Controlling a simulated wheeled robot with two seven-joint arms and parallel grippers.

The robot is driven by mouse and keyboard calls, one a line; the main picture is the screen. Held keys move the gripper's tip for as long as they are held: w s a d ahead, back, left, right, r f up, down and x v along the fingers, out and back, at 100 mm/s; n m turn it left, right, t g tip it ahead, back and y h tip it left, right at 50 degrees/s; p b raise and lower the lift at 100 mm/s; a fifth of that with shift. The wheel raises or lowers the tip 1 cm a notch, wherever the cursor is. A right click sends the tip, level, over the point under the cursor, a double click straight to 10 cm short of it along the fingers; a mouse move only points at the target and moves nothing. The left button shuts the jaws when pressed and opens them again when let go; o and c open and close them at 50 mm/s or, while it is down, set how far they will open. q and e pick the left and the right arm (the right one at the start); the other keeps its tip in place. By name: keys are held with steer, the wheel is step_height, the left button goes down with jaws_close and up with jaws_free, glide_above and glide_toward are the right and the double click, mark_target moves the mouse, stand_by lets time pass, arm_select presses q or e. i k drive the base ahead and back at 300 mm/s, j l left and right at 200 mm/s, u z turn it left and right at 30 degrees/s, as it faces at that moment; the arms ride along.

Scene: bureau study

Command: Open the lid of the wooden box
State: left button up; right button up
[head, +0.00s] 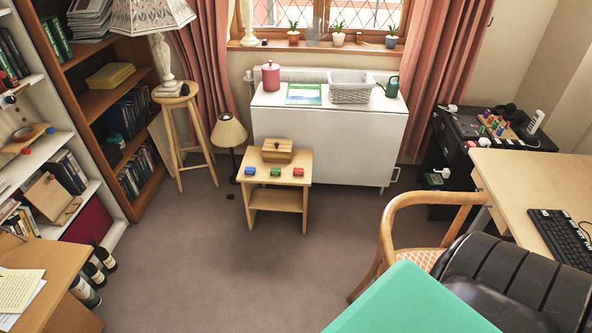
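The wooden box (278,155) is small and brown. It stands upright at the back of a low light-wood side table (258,180), some way off across the floor. Its lid (278,145) lies on top and looks shut, with a darker handle-like part on it; fine detail is too small to tell. Three small blocks sit in front of it on the table: blue (250,171), green (275,172) and red (298,172). Neither of my grippers is in view.
A white cabinet (330,140) stands behind the side table. A small lamp (229,133) and round stool (180,100) are to its left. Carpet (210,250) in front is clear.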

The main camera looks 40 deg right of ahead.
mark_target(270, 144)
steer(key=i+z, duration=0.15)
steer(key=z, duration=0.2)
steer(key=i+l+z, duration=0.1)
steer(key=z, duration=0.25)
steer(key=i+z, duration=0.15)
steer(key=z, duration=0.15)
